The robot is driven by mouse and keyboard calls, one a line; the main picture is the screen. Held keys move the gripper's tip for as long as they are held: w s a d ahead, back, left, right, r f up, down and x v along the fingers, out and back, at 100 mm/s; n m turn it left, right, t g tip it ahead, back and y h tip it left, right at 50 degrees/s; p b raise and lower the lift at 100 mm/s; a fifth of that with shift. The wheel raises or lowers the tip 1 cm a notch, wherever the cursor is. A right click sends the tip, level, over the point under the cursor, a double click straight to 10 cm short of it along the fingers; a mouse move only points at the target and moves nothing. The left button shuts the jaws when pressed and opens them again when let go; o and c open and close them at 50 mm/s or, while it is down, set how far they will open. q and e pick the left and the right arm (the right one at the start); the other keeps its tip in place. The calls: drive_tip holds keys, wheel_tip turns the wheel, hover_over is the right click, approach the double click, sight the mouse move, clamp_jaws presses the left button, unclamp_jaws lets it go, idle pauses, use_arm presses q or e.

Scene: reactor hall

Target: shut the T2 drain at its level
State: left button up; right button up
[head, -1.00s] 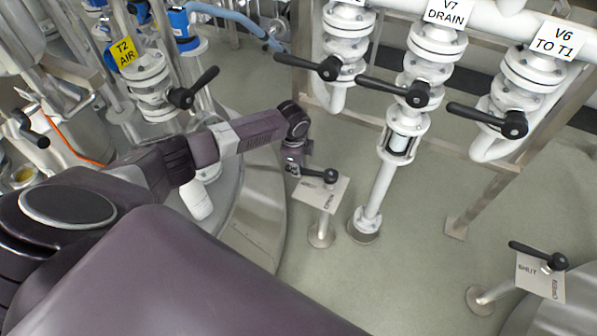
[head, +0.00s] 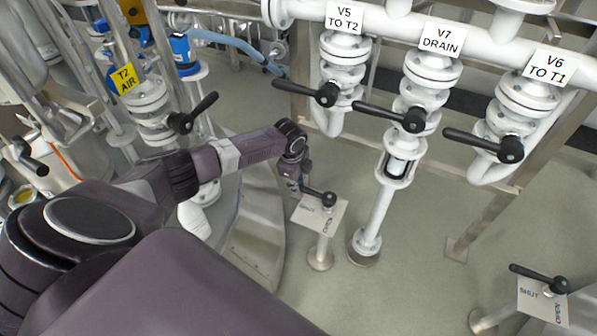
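A low post stand carries a pale square plate (head: 334,214) marked SHUT and OPEN, with a black lever (head: 318,195) and round hub on top. It stands on the floor beside the big steel tank at left; no T2 drain label can be read on it. The lever points left, its outer end at my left gripper (head: 298,186). The gripper is small here and partly hidden behind its own wrist, so I cannot tell whether its fingers are closed around the lever. My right gripper is out of view.
White valves V5 TO T2, V7 DRAIN (head: 413,120) and V6 TO T1 with black levers hang from a pipe behind. A T2 AIR valve (head: 150,105) is close above my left arm. Another SHUT/OPEN stand (head: 540,303) is at lower right. Floor between is clear.

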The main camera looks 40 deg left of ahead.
use_arm(q)
drive_tip(key=o, duration=0.4)
drive_tip(key=shift+w+r, duration=0.1)
drive_tip(key=shift+w, duration=0.1)
drive_tip(key=shift+s, duration=0.15)
drive_tip(key=r, duration=0.4)
drive_tip(key=s+r, duration=0.1)
drive_tip(key=r, duration=0.2)
drive_tip(key=s+r, duration=0.1)
drive_tip(key=r, duration=0.3)
drive_tip(key=shift+s+d+r, duration=0.15)
drive_tip(key=shift+r, duration=0.2)
